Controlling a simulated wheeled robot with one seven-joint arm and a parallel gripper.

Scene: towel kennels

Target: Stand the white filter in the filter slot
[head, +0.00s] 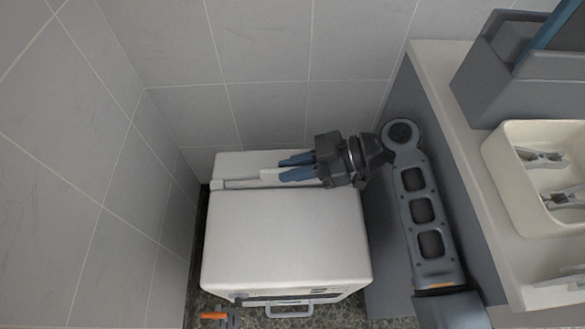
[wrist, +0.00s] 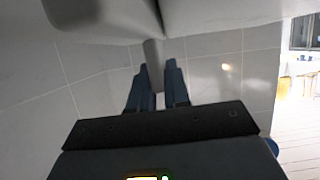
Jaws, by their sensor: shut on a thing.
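The white filter (head: 270,176) shows as a small pale piece between the blue fingers of my gripper (head: 296,167), at the back of the white machine's top. My gripper is shut on it and reaches in from the right. The filter slot (head: 235,184) runs across the machine top as a narrow line, and the filter lies in line with it. I cannot tell how deep the filter sits in it. In the wrist view, the fingers (wrist: 156,85) close on a narrow grey-white strip, the filter (wrist: 153,52), with large white surfaces above.
The white machine (head: 285,240) stands in a tiled corner, with walls behind and left. A counter (head: 445,120) at the right bears a cream tray (head: 502,165) with metal tools and a grey bin (head: 490,85). An orange-and-grey object (head: 215,316) is on the floor at the front left.

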